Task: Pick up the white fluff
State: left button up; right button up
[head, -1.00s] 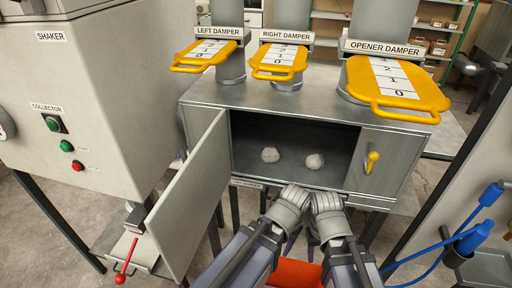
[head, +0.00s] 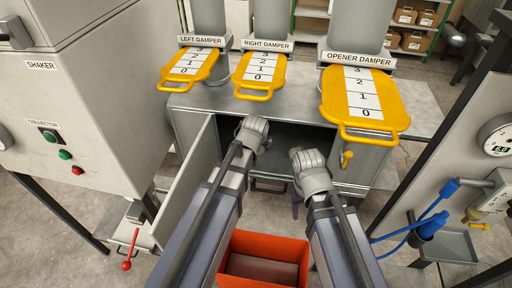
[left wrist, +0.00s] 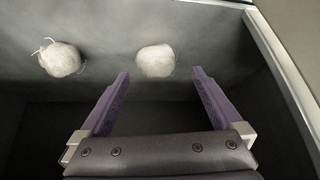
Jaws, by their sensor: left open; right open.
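Two white fluff balls lie on the dark floor of the cabinet compartment in the left wrist view. The right fluff (left wrist: 156,61) is just ahead of and between my left gripper's tips; the left fluff (left wrist: 61,59) is beyond the left finger, with thin strands sticking out. My left gripper (left wrist: 160,74) is open with nothing between its purple fingers. In the head view its wrist is at the compartment opening and its fingers are hidden. My right gripper (head: 297,202) is open, in front of the cabinet and below its opening. Both fluffs are hidden in the head view.
The grey cabinet (head: 292,108) has its door (head: 187,185) swung open to the left. Yellow damper plates (head: 365,100) stand above its top. An orange bin (head: 262,243) is below my arms. The shaker (head: 75,110) is at left, a panel with blue hoses (head: 437,222) at right.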

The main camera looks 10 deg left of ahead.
pick_arm(q)
jog(key=shift+w+d+r, duration=0.1)
jog(key=shift+w+d, duration=0.05)
jog(key=shift+w, duration=0.2)
jog(key=b+x, duration=0.6)
jog(key=x, duration=0.2)
jog(key=shift+b, duration=0.35)
jog(key=shift+r, duration=0.1)
jog(key=shift+c, duration=0.6)
jog(key=c, duration=1.3)
